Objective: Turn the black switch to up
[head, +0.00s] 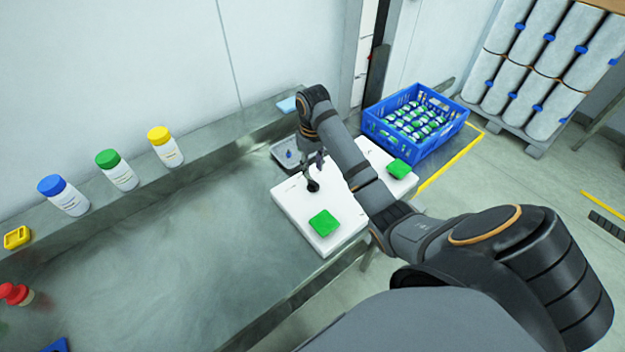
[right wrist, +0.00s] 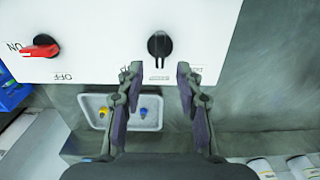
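The black switch (right wrist: 159,44) is a round black knob with a raised bar handle on a white panel (right wrist: 105,28). In the right wrist view its bar runs up and down in the picture, and small dark lettering beside it is not readable. In the head view the black switch (head: 312,186) sits near the panel's far edge, by my right gripper (head: 314,167). In the right wrist view my right gripper (right wrist: 159,85) is open and empty. Its two fingers lie either side below the switch, apart from it. My left gripper is not in view.
A red switch (right wrist: 40,48) with ON and OFF labels shares the panel. A grey tray (right wrist: 92,112) with small blue and yellow items lies close by. Green squares (head: 323,222) sit on the white boxes. A blue crate (head: 413,122) and capped bottles (head: 117,170) stand around.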

